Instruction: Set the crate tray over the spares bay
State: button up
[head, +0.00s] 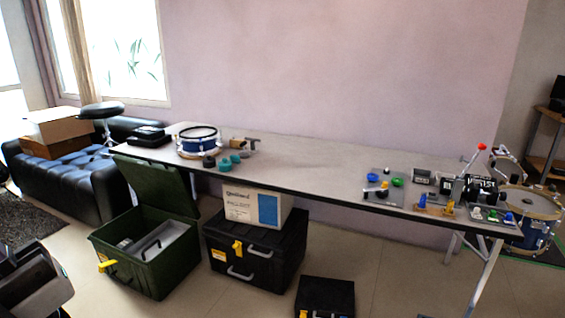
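The green crate (110,272) stands open on the floor at the left, in front of the table. Its green lid (155,188) is raised at the back. The grey crate tray (178,247) with a handle sits inside, toward the right part of the crate. A small grey item (125,243) shows at the left inside the crate. The crate's bottom and the spares bay cannot be made out clearly. I cannot make out my gripper in this view.
A black case (285,262) with a white-and-blue box (247,206) on top stands right of the crate. A smaller black case (325,296) is at front. A dark grey shape fills the lower-left corner.

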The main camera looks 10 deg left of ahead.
aim_at(146, 249)
jog(key=i+u, duration=0.35)
jog(key=i, duration=0.15)
jog(key=i+u, duration=0.35)
jog(key=i, duration=0.2)
jog(key=i+u, duration=0.3)
jog(key=i, duration=0.25)
jog(key=i+u, duration=0.25)
jog(key=i, duration=0.3)
jog(key=i+j, duration=0.15)
jog(key=i, duration=0.4)
jog(key=i+j, duration=0.2)
jog(key=i, duration=0.4)
